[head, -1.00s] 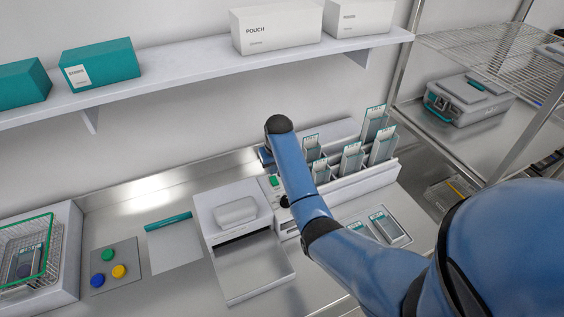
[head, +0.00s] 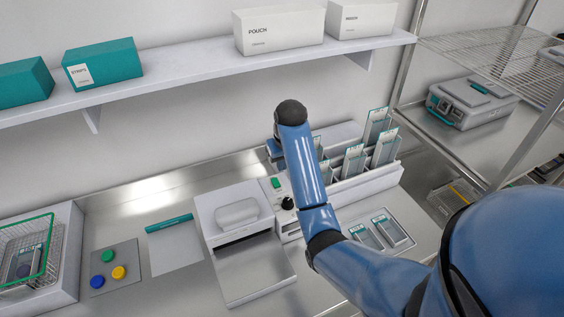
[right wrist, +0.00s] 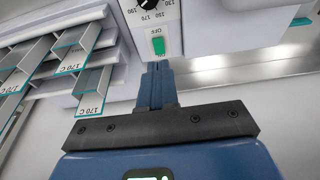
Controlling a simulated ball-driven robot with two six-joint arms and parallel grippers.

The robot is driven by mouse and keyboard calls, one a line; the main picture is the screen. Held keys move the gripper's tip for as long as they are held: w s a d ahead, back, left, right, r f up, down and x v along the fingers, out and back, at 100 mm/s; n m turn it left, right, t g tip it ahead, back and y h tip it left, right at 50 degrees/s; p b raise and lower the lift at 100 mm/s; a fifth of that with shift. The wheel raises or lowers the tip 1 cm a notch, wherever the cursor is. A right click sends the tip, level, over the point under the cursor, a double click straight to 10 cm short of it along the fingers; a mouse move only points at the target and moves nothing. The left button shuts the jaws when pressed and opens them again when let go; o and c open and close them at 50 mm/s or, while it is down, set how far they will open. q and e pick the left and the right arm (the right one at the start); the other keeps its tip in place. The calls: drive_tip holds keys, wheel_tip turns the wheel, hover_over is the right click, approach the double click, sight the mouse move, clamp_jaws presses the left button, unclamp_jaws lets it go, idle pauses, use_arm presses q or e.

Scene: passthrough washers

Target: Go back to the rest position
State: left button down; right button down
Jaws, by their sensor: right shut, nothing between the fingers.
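My right arm reaches across the head view from the lower right, over the white sealing device. The right gripper (right wrist: 156,70) shows in the right wrist view with its blue fingers shut together and nothing between them. Its tips are close to the device's front panel, just below the green switch (right wrist: 158,45) in the picture; I cannot tell whether they touch. The dial (right wrist: 150,5) is above the switch. In the head view, the green switch (head: 276,183) and black dial (head: 288,202) are beside my forearm, which hides the fingertips. My left gripper is not in view.
A rack of pouches (head: 352,163) stands right of my forearm, and a tray (head: 405,222) with two pouches lies in front. A printer-like unit (head: 222,202), a mat with coloured buttons (head: 119,272) and a wire basket (head: 50,262) are left. A shelf (head: 190,68) runs above.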

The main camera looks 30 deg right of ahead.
drive_tip(key=shift+w+f, duration=0.15)
drive_tip(key=shift+w, duration=0.05)
drive_tip(key=w+d+r+t+h, duration=0.1)
drive_tip(key=w+r+t, duration=0.5)
drive_tip(key=w+t, duration=0.15)
drive_tip(key=s+a+f+t+b, duration=0.2)
drive_tip(key=s+f, duration=0.5)
drive_tip(key=s, duration=0.7)
drive_tip(key=s+a+f+t+b, duration=0.3)
drive_tip(key=s+f+b, duration=0.4)
drive_tip(key=s, duration=0.7)
drive_tip(key=s+a+f+t+y+b, duration=0.1)
drive_tip(key=s+a+f+b, duration=0.3)
drive_tip(key=s+f, duration=0.5)
drive_tip(key=s+t+b, duration=0.1)
drive_tip(key=s, duration=0.4)
drive_tip(key=shift+a+f+n, duration=0.25)
drive_tip(key=shift+a+n, duration=0.05)
drive_tip(key=shift+t, duration=0.25)
